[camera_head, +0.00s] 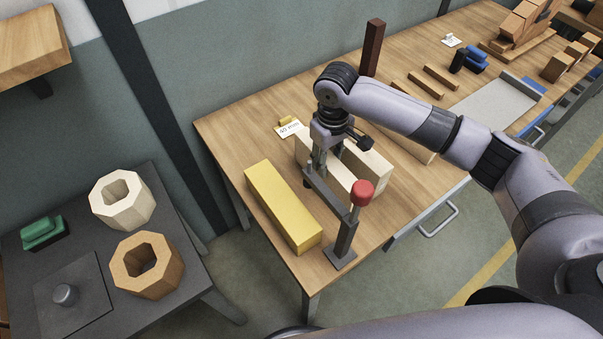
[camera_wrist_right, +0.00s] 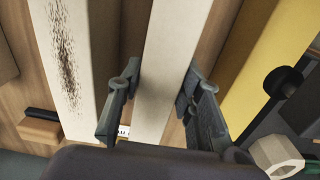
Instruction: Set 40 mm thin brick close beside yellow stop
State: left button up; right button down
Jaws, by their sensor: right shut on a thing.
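The yellow stop (camera_head: 283,207) is a long yellow block on the near left of the wooden table; it also shows at the right of the right wrist view (camera_wrist_right: 262,65). My right gripper (camera_head: 322,164) is shut on a thin pale brick (camera_head: 341,177), with one finger on each broad side (camera_wrist_right: 160,85). The held brick (camera_wrist_right: 170,45) stands on edge, roughly parallel to the stop, with a gap between them. I cannot tell whether it touches the table. Another pale brick (camera_head: 369,170), speckled in the wrist view (camera_wrist_right: 66,60), stands on its other side. My left gripper is not in view.
A clamp with a red knob (camera_head: 362,192) stands at the table's front edge, close to the brick. A "40 mm" label (camera_head: 289,129) lies behind. A dark upright post (camera_head: 373,48) and thin wooden strips (camera_head: 425,88) are farther back. A grey side table (camera_head: 190,270) is at left.

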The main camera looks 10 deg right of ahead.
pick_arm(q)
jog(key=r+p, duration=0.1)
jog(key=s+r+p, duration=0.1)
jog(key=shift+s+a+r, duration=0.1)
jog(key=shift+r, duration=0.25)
pick_arm(e)
jog(key=s+a, duration=0.2)
jog(key=a, duration=0.5)
jog(key=shift+s+f, duration=0.35)
jog(key=c, duration=1.6)
grip_release()
jog(key=shift+f, duration=0.15)
jog(key=o, duration=0.5)
jog(key=shift+a, duration=0.1)
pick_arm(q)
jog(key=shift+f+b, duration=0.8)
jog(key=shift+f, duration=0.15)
pick_arm(e)
notch_tip(320, 180, up, 12)
jog(key=shift+r, duration=0.15)
